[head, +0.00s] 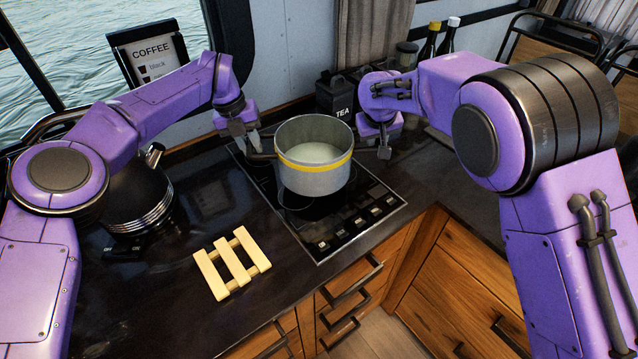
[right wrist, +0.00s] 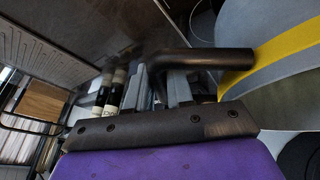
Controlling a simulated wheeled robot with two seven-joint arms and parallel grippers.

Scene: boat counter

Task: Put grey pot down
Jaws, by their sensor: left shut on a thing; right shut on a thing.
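The grey pot (head: 314,178) has a yellow band and pale contents. It is upright over the black hob (head: 340,225) in the head view; a small gap beneath it is hard to judge. My left gripper (head: 247,146) is shut on its left handle (head: 262,156). My right gripper (head: 380,148) is on the pot's right side, shut on the other handle, which that arm mostly hides in the head view. In the right wrist view the dark handle (right wrist: 205,62) runs from the pot (right wrist: 270,65) to the fingers of my right gripper (right wrist: 162,88).
A slatted wooden trivet (head: 232,263) lies on the dark counter at front left, with bare counter around it. A black kettle (head: 136,200) stands at left. A black tea tin (head: 337,95) and bottles (head: 448,36) stand behind. Hob knobs (head: 350,222) line the front.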

